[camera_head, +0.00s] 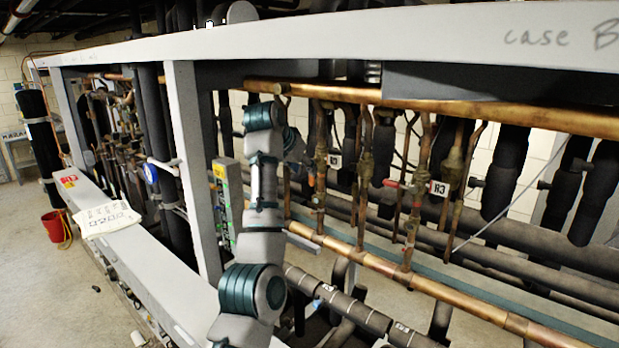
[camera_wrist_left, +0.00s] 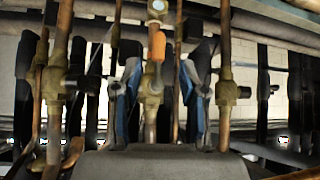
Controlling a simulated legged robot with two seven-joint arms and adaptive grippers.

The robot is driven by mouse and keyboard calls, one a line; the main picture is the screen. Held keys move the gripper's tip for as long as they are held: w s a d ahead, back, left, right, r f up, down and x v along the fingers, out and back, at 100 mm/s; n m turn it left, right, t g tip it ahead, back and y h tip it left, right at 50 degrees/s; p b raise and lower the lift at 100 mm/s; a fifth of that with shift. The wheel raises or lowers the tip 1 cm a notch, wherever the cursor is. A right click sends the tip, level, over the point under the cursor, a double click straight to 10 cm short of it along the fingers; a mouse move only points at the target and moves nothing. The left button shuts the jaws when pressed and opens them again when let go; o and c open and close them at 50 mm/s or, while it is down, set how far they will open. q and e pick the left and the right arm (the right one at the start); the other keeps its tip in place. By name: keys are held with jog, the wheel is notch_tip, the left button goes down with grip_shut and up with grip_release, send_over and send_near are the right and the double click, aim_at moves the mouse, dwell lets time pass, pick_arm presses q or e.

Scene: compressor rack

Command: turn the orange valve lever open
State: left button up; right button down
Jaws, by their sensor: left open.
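The orange valve lever (camera_wrist_left: 157,46) shows in the left wrist view, upright in the picture, on a brass valve (camera_wrist_left: 151,85) in a vertical copper pipe. My left gripper (camera_wrist_left: 160,92) is open, with one blue-edged finger on each side of this valve. The lever appears just above and between the fingertips; I cannot tell whether either finger touches it. In the head view my left arm reaches up into the rack, and its wrist hides most of the gripper and the lever. My right gripper is not in view.
Vertical copper pipes with valves (camera_head: 453,165) stand close on both sides. A horizontal copper pipe (camera_head: 440,105) and a grey frame beam (camera_head: 400,35) run above. A grey post (camera_head: 193,160) stands left of my arm. A red bucket (camera_head: 53,226) stands on the floor at left.

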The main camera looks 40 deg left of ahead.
pick_arm(q)
jog(key=v, duration=0.4)
jog(key=shift+f, duration=0.1)
dwell(0.4)
